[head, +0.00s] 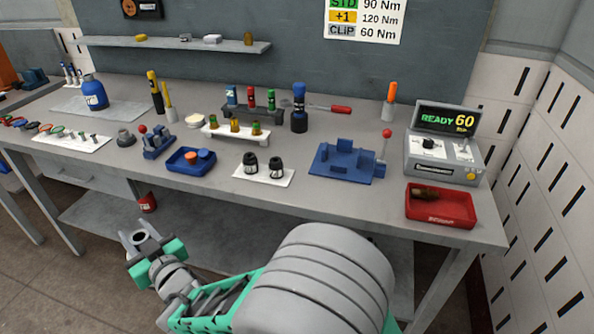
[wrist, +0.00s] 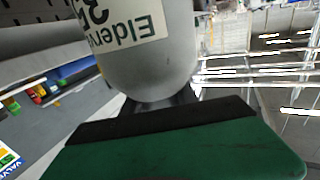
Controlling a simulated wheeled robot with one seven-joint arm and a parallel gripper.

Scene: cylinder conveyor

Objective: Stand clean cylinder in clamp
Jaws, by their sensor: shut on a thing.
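My gripper (head: 150,246) is at the lower left of the head view, in front of the bench and below its top. In the wrist view the cylinder (wrist: 150,65) is large, smooth and grey with a white printed label. A blue clamp-like fixture (head: 345,160) with a red-knobbed lever (head: 384,147) stands on the bench right of centre. A smaller blue fixture (head: 157,143) with a red knob stands further left. I cannot tell which one is the clamp. Both are well apart from my gripper.
The grey bench (head: 310,205) has a clear front strip. Right of the larger fixture are a box reading READY 60 (head: 443,155) and a red tray (head: 440,208) with a dark part. A white plate (head: 263,178) with two black pieces and a blue tray (head: 188,163) stand left.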

